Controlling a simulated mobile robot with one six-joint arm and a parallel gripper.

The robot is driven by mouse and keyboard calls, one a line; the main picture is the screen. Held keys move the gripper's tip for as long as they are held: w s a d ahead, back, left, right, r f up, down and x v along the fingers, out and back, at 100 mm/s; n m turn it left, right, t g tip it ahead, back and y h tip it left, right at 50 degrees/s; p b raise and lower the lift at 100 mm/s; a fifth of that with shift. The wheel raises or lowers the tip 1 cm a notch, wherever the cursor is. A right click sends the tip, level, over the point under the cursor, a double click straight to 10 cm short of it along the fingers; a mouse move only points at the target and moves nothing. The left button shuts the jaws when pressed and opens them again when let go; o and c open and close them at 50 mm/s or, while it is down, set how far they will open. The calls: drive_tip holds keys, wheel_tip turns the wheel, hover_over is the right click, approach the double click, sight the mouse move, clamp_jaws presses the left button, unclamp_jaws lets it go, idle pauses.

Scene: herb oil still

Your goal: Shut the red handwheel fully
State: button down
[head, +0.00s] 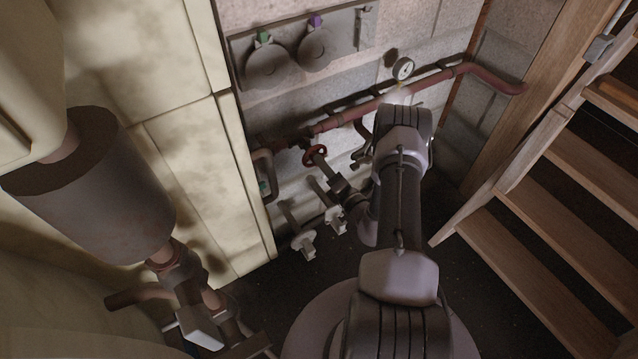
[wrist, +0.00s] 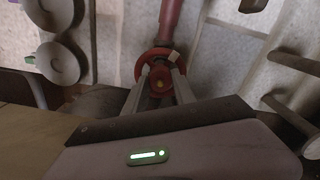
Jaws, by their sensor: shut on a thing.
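The red handwheel (head: 315,155) sits on the reddish pipe low on the stone wall, left of centre in the head view. In the wrist view the handwheel (wrist: 160,84) is near the middle, with a small pale mark on its upper right rim. My gripper (head: 319,157) reaches it from the right. In the wrist view the two pale fingers of my gripper (wrist: 159,78) lie on either side of the wheel's hub and are shut on the wheel. The exact finger contact is partly hidden by the rim.
A reddish pipe (head: 380,102) runs along the wall, with a round gauge (head: 403,68) above it. A panel (head: 300,48) with two round discs hangs higher up. White-handled valves (head: 304,244) stand below the wheel. Wooden stairs (head: 545,215) are at right, a metal cylinder (head: 95,205) at left.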

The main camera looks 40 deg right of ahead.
drive_tip(key=m, duration=0.7)
drive_tip(key=m+p, duration=0.1)
drive_tip(key=m, duration=0.5)
drive_tip(key=shift+w+a+r+m, duration=0.1)
drive_tip(key=shift+w+m, duration=0.1)
drive_tip(key=shift+m, duration=0.5)
drive_tip(key=c, duration=1)
unclamp_jaws()
drive_tip(key=shift+c, duration=0.2)
